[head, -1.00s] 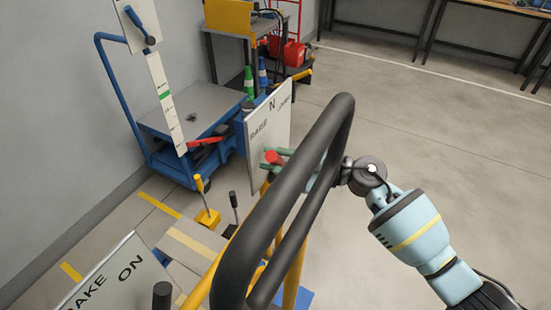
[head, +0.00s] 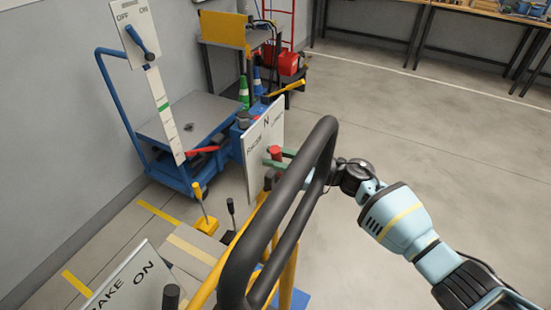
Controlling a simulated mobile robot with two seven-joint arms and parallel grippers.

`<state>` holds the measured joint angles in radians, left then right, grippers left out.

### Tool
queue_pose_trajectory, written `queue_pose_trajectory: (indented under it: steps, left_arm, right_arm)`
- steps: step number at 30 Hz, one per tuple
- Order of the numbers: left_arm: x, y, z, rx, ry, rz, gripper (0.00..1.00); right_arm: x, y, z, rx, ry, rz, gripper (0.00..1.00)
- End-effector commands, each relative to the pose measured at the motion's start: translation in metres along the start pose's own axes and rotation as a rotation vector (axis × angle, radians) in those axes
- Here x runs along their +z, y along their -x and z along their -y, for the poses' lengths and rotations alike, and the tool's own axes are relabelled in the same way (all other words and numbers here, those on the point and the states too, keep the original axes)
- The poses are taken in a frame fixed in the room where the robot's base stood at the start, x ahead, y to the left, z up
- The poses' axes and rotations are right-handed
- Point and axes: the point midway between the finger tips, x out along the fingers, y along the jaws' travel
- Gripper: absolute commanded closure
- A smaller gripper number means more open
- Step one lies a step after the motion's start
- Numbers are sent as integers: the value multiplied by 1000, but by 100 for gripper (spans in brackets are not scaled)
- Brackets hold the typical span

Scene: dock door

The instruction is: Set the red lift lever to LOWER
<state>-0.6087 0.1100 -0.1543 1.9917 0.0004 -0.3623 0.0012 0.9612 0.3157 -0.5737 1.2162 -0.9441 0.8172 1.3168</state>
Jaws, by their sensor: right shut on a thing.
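The red lift lever (head: 275,152) shows as a red knob in front of a white panel (head: 252,165) marked with N in the middle, RAISE at the left and a partly hidden LOWER at the right. The knob stands below the lettering, right of the N. My right gripper (head: 279,158) is shut on the knob, with its green fingers on either side. The lever's shaft and most of my gripper are hidden behind a black handle loop. My left gripper is not in view.
The thick black handle loop (head: 290,195) on yellow posts stands close in front of my right wrist. A BRAKE ON panel (head: 132,283) is at lower left. A blue cart (head: 190,110) stands beyond, with another red lever (head: 202,150). The floor at right is clear.

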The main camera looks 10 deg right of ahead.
Motion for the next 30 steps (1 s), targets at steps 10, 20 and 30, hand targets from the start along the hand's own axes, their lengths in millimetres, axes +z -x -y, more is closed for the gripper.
queue_pose_trajectory:
  steps: [10,20,30]
  left_arm:
    - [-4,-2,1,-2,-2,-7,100]
    - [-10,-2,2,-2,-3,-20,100]
    - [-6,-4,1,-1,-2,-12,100]
  right_arm:
    - [0,0,0,1,3,-1,69]
    - [0,20,-1,1,3,2,69]
    - [1,70,0,2,2,2,69]
